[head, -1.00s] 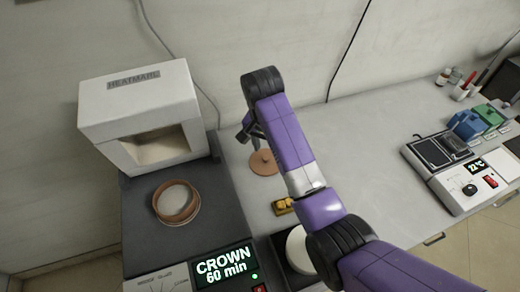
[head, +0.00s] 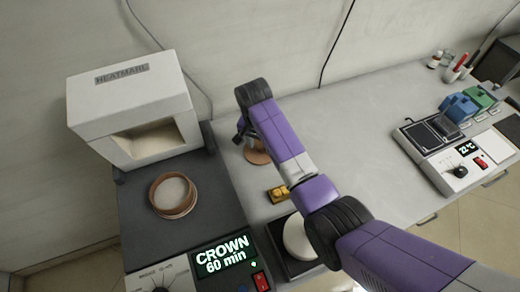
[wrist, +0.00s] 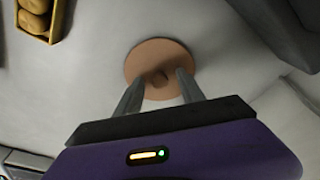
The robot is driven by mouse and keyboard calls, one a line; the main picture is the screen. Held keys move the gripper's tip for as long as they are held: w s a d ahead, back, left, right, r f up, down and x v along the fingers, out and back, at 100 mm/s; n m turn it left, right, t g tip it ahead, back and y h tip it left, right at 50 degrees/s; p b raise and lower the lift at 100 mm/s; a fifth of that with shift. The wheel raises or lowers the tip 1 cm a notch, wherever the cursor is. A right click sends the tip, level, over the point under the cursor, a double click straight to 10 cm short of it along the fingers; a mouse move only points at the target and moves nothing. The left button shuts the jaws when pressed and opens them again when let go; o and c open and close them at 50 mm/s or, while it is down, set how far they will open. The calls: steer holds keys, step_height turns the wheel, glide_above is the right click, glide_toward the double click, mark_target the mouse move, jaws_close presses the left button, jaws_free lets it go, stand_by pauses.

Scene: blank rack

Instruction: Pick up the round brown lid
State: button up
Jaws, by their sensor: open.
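The round brown lid (head: 256,154) lies on the grey bench, just right of the dark heater base. In the head view my gripper (head: 246,138) and arm hide part of it. In the wrist view the lid (wrist: 146,62) is a flat brown disc with a small knob (wrist: 160,78) at its middle. My gripper (wrist: 158,88) is open, with one finger on each side of the knob in that picture. The fingers overlap the lid's near part. I cannot tell whether they touch it or how high above it they are.
A brown ring-shaped dish (head: 173,196) sits on the dark base before the white box (head: 130,110). A yellow tray (head: 278,193) with brown pieces lies near the lid. A white disc (head: 299,238) sits closer in.

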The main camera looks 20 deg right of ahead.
jaws_close()
steer(key=shift+r, duration=0.15)
